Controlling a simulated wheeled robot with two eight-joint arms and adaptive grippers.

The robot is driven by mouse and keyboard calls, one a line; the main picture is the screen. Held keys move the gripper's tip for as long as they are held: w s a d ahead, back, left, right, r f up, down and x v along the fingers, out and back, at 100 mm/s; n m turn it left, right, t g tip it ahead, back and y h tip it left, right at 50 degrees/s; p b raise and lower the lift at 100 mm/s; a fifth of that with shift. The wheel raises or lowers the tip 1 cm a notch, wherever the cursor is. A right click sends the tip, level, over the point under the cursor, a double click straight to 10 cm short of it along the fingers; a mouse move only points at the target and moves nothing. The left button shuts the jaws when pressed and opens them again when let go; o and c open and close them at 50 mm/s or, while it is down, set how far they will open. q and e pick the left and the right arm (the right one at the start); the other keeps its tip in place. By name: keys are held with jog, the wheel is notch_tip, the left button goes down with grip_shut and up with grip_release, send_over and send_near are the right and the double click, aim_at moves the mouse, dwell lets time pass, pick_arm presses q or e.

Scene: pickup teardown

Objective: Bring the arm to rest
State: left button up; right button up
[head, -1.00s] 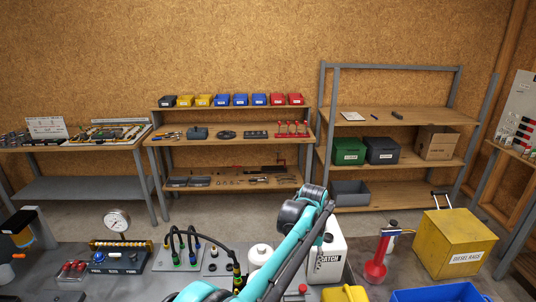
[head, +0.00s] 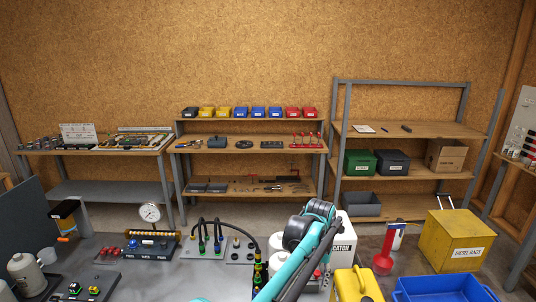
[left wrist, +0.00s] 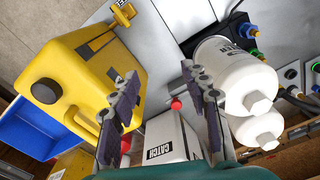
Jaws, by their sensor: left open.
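My left arm (head: 302,255), teal and dark grey, rises from the bottom edge of the head view over the bench. My left gripper (left wrist: 163,100) shows clearly in the left wrist view, its two grey fingers apart with nothing between them. Beyond the fingers are a yellow jug (left wrist: 75,75) on the left, a white catch bottle (left wrist: 172,142) below and white canisters (left wrist: 228,78) on the right. Whether the fingers touch any of these cannot be told. My right gripper is not in view.
Black hoses (head: 235,232) loop just left of my arm. Shelves (head: 410,130) stand against the back wall, with open floor before them.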

pick_arm(q)
jog(key=s+a+r+n+t+b, duration=0.1)
jog(key=s+a+t+b, duration=0.3)
jog(key=a, duration=0.6)
jog(key=s+a+r+n+b, duration=0.1)
jog(key=s+a+b, duration=0.1)
jog(key=s+a, duration=0.6)
jog(key=s+a+f+n+t+b, duration=0.2)
jog(key=s+a+f+t+b, duration=0.1)
jog(key=s+a+f, duration=0.8)
jog(key=shift+s+a+f+b, duration=0.15)
jog(key=shift+s+a+b, duration=0.4)
jog(key=shift+a+b, duration=0.45)
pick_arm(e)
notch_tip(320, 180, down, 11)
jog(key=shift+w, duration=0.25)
pick_arm(q)
jog(key=shift+a, duration=0.1)
